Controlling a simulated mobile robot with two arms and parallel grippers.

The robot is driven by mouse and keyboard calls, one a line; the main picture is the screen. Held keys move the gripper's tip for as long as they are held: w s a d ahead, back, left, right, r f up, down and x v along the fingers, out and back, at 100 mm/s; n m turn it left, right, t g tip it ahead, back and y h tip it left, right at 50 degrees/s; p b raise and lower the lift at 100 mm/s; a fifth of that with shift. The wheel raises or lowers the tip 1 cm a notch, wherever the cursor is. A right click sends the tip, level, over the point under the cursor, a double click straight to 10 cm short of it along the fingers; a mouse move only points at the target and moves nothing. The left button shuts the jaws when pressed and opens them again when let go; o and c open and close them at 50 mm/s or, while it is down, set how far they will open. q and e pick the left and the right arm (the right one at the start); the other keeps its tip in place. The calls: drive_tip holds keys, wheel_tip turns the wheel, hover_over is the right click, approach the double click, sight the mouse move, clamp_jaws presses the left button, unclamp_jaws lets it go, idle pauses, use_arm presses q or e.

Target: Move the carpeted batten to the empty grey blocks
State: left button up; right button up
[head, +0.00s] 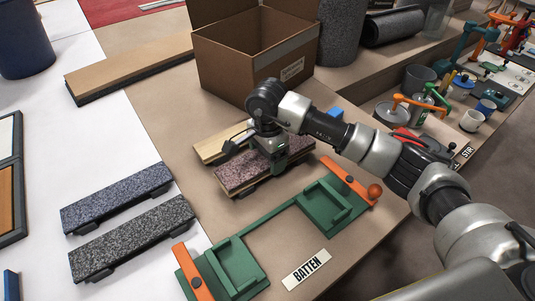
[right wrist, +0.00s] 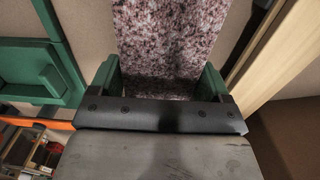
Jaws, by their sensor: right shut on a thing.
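The carpeted batten (head: 238,174), with a pink and dark speckled top, is on or just above the brown bench, behind the green jig. My right gripper (head: 279,158) is shut on its right part. In the right wrist view the batten (right wrist: 172,35) runs between the two green fingers. I cannot tell whether its underside touches the bench. Two other carpeted battens, one blue-grey (head: 118,197) and one grey speckled (head: 132,236), lie at the left on small dark grey blocks. I see no empty grey blocks. My left gripper is not in view.
A pale wood strip (head: 221,144) lies just behind the batten. An open cardboard box (head: 249,63) and a long plank (head: 130,68) stand farther back. White surface at left is partly clear.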

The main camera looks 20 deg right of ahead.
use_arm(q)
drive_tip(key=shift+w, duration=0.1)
use_arm(e)
drive_tip(key=o, duration=0.9)
drive_tip(key=shift+r, duration=0.6)
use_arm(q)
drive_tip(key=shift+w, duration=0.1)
use_arm(e)
drive_tip(key=shift+r, duration=5.5)
